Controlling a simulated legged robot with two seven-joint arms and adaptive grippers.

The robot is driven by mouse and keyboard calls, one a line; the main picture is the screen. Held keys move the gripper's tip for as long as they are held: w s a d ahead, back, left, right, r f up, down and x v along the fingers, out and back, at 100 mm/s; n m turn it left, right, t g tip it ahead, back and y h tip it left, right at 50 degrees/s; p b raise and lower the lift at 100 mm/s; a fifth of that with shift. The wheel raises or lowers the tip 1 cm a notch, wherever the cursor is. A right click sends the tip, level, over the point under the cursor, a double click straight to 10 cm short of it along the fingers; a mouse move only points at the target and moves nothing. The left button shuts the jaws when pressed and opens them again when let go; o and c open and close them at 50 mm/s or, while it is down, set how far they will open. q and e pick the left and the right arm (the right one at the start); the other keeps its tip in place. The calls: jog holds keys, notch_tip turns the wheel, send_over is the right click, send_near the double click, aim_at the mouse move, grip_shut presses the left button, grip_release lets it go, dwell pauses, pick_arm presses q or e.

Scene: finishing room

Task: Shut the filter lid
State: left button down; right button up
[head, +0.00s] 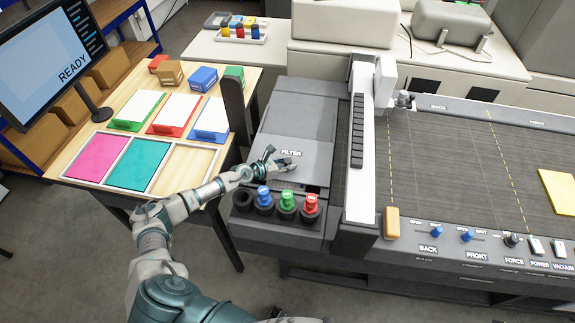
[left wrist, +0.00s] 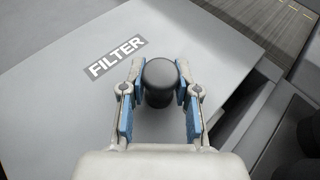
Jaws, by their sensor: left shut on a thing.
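The filter lid (head: 302,125) is a grey panel with the word FILTER on it, at the left end of the machine. It also shows in the left wrist view (left wrist: 60,110), where a black rounded knob (left wrist: 160,72) stands on it beside the label. My left gripper (head: 285,160) is over the front part of the lid. In the left wrist view its blue-padded fingers (left wrist: 160,88) are shut on the knob, one on each side. A dark slotted opening (head: 290,185) shows at the lid's front edge, so the lid looks not flush there. My right gripper is not in view.
Blue (head: 263,196), green (head: 287,200) and red (head: 311,204) capped pieces stand in front of the lid. A white gantry (head: 361,140) rises at its right. A dark upright post (head: 234,105) and a wooden table (head: 228,150) are at its left.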

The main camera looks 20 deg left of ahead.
pick_arm(q)
jog(key=c, duration=0.9)
grip_release()
jog(key=shift+a, duration=0.15)
jog(key=shift+c, duration=0.2)
jog(key=shift+s, duration=0.1)
jog(key=v, duration=1.2)
jog(key=shift+f, duration=0.15)
